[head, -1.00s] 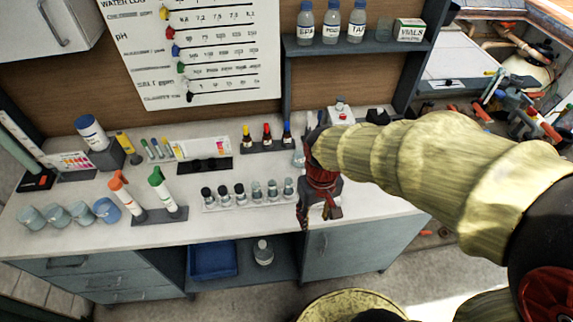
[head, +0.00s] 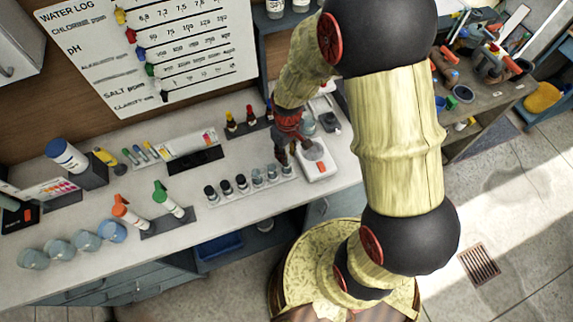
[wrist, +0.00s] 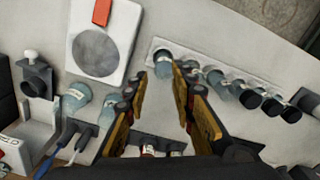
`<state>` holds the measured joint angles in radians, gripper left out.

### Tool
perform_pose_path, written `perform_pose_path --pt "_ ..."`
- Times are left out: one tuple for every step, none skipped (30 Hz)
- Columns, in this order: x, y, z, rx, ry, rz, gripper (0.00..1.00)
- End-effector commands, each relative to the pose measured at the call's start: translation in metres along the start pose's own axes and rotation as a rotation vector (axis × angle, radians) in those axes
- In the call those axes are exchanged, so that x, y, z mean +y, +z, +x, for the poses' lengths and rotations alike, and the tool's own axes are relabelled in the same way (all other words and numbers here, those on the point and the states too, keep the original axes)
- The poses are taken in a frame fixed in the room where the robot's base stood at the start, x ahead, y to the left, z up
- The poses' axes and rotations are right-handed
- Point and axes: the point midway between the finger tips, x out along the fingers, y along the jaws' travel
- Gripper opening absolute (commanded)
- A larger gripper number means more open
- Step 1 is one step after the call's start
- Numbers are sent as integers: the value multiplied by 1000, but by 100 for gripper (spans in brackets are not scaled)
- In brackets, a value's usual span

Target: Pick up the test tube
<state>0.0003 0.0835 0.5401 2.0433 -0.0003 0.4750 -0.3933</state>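A pale rack (head: 240,194) on the counter holds a row of small glass tubes; some have black caps and some look clear. Which one is the test tube cannot be told for sure. A clear tube (wrist: 163,68) stands at the rack's end nearest my gripper. My gripper (wrist: 159,74) is open and points down at this tube, which shows between its fingertips; contact cannot be made out. In the head view my gripper (head: 296,154) is just above the counter at the rack's right end. Black-capped tubes (wrist: 268,103) are farther along the row.
A white scale with a grey round pan (wrist: 95,52) is close beside the rack. Glass bottles (wrist: 75,97) stand near my gripper. Red- and yellow-capped droppers (head: 231,122) are behind, and markers (head: 130,213) and cups (head: 60,250) are to the left.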

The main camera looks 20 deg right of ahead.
Motion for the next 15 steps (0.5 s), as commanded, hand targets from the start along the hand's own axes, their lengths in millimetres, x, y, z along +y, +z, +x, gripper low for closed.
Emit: perform_pose_path --pt "0 0 5 -1 -1 0 25" --pt "-1 1 8 -1 -1 0 25" --pt "-1 1 12 -2 -1 0 25" --pt "-1 2 15 -3 -1 0 25" --pt "-2 2 19 -3 -1 0 25" --pt "-2 3 26 -5 -2 0 25" --pt "-3 4 31 -7 -3 0 25" --pt "-3 5 36 -7 -3 0 25" --pt "-3 5 42 -8 -3 0 25" --pt "-3 5 46 -8 -3 0 25" --pt "-3 5 50 -7 -3 1 25" --pt "-3 5 53 -7 -3 1 25" --pt "-3 5 56 -7 -3 1 25" --pt "-3 5 57 -7 -3 1 25" --pt "-3 5 59 -7 -3 1 25"
